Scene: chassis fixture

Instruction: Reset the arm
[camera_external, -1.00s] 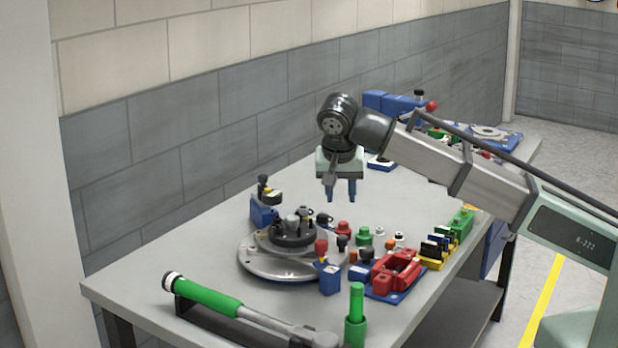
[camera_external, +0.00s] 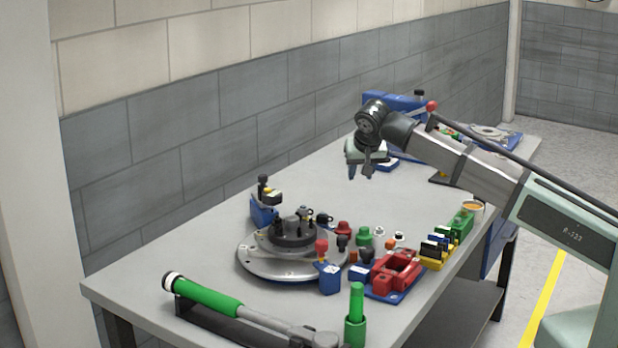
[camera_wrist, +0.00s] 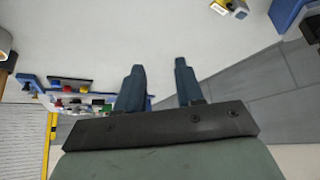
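My gripper (camera_external: 359,176) is in the air above the table (camera_external: 215,225), behind the round fixture and in front of the blue block at the back. In the wrist view its two blue-grey fingers (camera_wrist: 160,84) stand apart with bare tabletop between them. Nothing is held. The fingers touch nothing that I can see. My arm reaches in from the right side of the external view.
A round metal fixture (camera_external: 260,266) stands mid-table. Red, blue and green parts, including a red bracket (camera_external: 397,272), lie right of it. A green-handled tool (camera_external: 208,297) lies at the front. A blue block (camera_external: 395,104) stands at the back. The table's left rear is clear.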

